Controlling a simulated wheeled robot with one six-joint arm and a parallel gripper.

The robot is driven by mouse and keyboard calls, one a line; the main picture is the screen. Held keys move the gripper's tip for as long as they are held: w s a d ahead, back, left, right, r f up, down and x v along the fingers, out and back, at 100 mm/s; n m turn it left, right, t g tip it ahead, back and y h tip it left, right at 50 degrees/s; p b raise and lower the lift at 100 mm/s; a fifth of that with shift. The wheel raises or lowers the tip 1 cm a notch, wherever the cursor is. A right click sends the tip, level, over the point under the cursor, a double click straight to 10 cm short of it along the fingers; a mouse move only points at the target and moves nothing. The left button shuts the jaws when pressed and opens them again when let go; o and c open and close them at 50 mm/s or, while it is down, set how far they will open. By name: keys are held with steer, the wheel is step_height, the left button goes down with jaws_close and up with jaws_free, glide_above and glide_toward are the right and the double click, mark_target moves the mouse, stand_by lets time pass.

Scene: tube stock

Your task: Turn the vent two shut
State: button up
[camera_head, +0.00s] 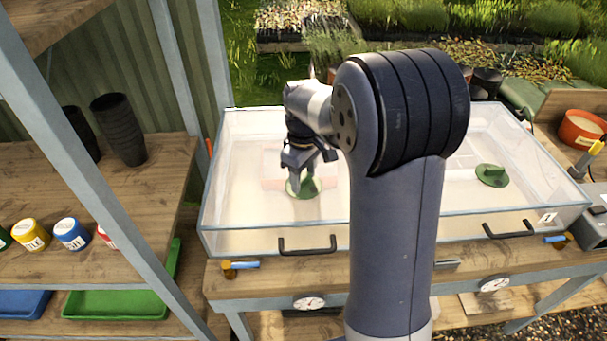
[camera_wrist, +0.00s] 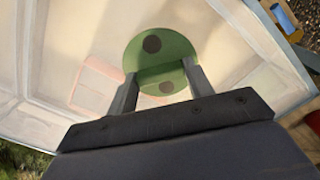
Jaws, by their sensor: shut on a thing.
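A round green vent (camera_head: 313,190) lies on the clear lid at the left, and it also shows in the wrist view (camera_wrist: 178,48). It has a raised grip bar across its middle and two dark round spots, one on each side of the bar. My gripper (camera_head: 302,188) reaches down onto this vent from above. In the wrist view its fingers (camera_wrist: 162,78) stand at both ends of the bar, shut on it. A second green vent (camera_head: 491,176) lies on the lid at the right, apart from my gripper. I cannot read a number for the held vent.
The clear-lidded box (camera_head: 245,240) has black handles (camera_head: 307,246) at its front and a small white label (camera_head: 547,218) at the right. Blue-handled valves (camera_head: 245,265) and dials (camera_head: 309,303) sit below. Shelves at left hold black pots (camera_head: 118,128) and paint-like tins (camera_head: 71,234).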

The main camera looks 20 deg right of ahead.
mark_target(304, 178)
steer(key=shift+m, duration=0.3)
steer(key=m, duration=0.4)
steer(key=shift+p, duration=0.35)
steer(key=m, duration=0.5)
steer(key=shift+m, duration=0.4)
steer(key=o, duration=1)
steer(key=shift+r, duration=0.1)
step_height(304, 178, up, 11)
steer(key=shift+f, duration=0.15)
